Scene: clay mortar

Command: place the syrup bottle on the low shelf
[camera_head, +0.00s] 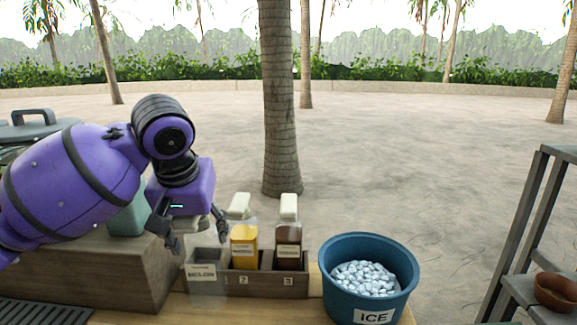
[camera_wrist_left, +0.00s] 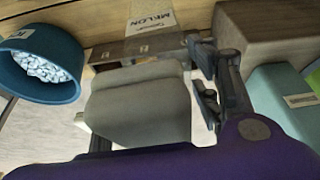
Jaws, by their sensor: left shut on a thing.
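The clear bottle labelled MELON (camera_head: 202,272) stands upright at the left end of a grey rack (camera_head: 262,284), in front of or in its first compartment; I cannot tell how deep. My left gripper (camera_head: 195,230) is above it, shut on its top. In the left wrist view the pale cap (camera_wrist_left: 140,105) fills the space between the fingers, with the MELON label (camera_wrist_left: 152,20) beyond. A yellow syrup bottle (camera_head: 244,247) is in compartment 2 and a dark brown one (camera_head: 288,246) in compartment 3, both with pale caps. My right gripper is out of view.
A blue ICE bucket (camera_head: 342,299) stands right of the rack and also shows in the left wrist view (camera_wrist_left: 52,92). A brown block (camera_head: 95,270) is at left.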

